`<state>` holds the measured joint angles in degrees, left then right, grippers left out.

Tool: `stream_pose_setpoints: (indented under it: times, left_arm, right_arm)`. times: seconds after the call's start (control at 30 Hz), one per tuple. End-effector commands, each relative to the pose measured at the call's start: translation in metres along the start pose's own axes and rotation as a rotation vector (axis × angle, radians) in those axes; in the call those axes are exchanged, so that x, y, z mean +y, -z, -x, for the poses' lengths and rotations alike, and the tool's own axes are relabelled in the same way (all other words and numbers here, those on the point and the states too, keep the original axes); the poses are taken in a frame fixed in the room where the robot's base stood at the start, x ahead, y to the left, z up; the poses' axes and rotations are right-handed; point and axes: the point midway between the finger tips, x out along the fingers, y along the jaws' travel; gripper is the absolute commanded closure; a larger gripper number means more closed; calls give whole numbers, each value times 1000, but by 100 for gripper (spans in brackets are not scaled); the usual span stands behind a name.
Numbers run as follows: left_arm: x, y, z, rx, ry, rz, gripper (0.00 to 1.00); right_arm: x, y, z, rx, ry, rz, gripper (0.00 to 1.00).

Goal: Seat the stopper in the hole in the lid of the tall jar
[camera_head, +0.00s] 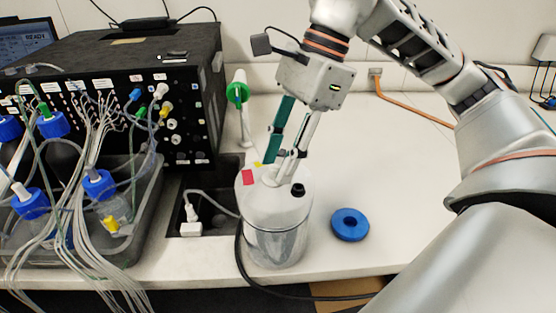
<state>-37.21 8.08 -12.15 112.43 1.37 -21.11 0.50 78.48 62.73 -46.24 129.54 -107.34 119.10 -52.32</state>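The tall jar (275,240) stands upright on the white bench, with a pale lid (250,194) on it. A red patch and a small yellow patch show on the lid. A small round black spot (298,190) shows on the lid's right side; I cannot tell whether it is the open hole or a dark plug. My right gripper (283,160) points down over the lid's back part. A pale piece (271,177) shows below its fingertips; I cannot tell whether it is the stopper or part of the lid, or whether the fingers grip it. My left gripper is out of view.
A blue ring (350,225) lies on the bench right of the jar. A black instrument box (120,80) and a grey tray (125,245) of blue-capped bottles with many tubes stand at left. A black cable runs around the jar's base. A green-collared post (238,92) stands behind.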

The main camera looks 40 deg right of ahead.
Motion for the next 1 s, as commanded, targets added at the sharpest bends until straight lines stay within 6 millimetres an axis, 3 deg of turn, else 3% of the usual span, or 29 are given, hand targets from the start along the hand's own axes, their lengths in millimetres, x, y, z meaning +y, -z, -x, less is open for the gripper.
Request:
stream_pose_setpoints:
  times: [0.3,0.5,0.7,1.0]
  left_arm:
    - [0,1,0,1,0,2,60]
    - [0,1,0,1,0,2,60]
    - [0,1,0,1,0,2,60]
    - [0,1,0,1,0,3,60]
  right_arm:
    - [-1,-1,63,-2,6,-1,69]
    - [-1,0,95,-1,4,0,69]
    - [0,0,109,-1,1,0,69]
    - [0,0,111,0,0,0,69]
